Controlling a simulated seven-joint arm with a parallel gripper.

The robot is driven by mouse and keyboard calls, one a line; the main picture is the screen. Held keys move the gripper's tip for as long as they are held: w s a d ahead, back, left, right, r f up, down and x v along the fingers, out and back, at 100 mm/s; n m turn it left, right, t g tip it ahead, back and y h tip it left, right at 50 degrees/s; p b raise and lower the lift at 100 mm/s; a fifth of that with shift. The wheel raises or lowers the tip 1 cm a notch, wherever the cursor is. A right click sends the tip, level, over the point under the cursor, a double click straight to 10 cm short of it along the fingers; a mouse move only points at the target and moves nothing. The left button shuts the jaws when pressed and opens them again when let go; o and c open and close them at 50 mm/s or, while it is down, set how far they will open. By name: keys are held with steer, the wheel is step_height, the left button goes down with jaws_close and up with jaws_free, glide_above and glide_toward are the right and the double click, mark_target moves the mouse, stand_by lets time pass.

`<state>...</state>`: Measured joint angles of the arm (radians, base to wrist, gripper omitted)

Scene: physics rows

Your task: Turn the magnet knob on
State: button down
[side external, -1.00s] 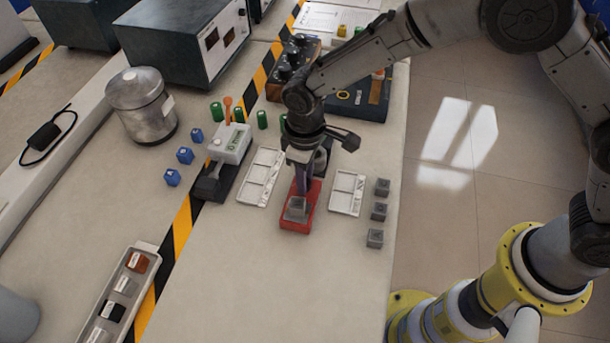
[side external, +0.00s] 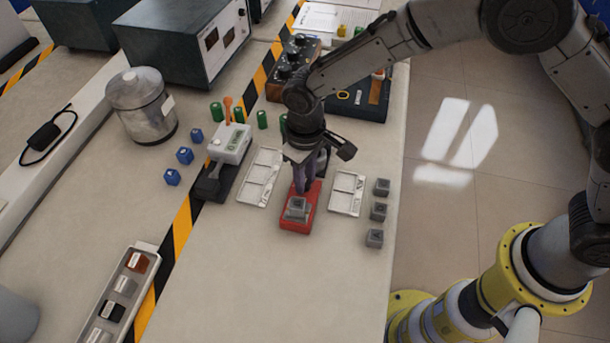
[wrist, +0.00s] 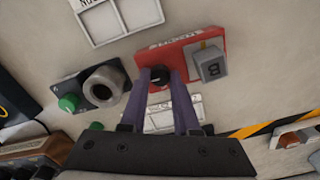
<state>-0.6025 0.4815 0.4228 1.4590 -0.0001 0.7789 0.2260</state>
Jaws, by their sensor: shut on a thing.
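The magnet knob (wrist: 158,78) is a small black knob on top of the red box (side external: 294,223). The red box (wrist: 190,50) carries white lettering beside the knob in the wrist view. My gripper (side external: 302,190) points down at the box, and its purple fingers hide the knob in the side view. In the wrist view my gripper (wrist: 161,76) has a finger on each side of the knob and is shut on it. A grey cube marked B (wrist: 210,66) sits at the other end of the red box.
White divided trays (side external: 262,177) (side external: 347,192) lie on both sides of the red box. Several grey cubes (side external: 378,211) stand near the table's right edge. A dark unit with a metal ring (wrist: 103,86) and green button (wrist: 69,102) is close by. The table in front is clear.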

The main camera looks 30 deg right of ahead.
steer(key=c, duration=0.6)
jaws_free()
steer(key=shift+c, duration=0.2)
step_height(320, 180, up, 14)
steer(key=s+d+r+m+t+y, duration=0.1)
steer(key=s+d+r+m+t, duration=0.15)
steer(key=d+r, duration=0.6)
steer(key=s+d+r+m+t, duration=0.1)
steer(key=s+d+r, duration=0.2)
steer(key=d+r, duration=0.55)
steer(key=s+d+f+m+t, duration=0.2)
steer(key=s+d, duration=0.6)
steer(key=s, duration=0.1)
steer(key=s+d+f+n+h, duration=0.1)
steer(key=s+f, duration=0.5)
steer(key=s, duration=0.2)
steer(key=shift+d+f, duration=0.35)
steer(key=shift+d, duration=0.05)
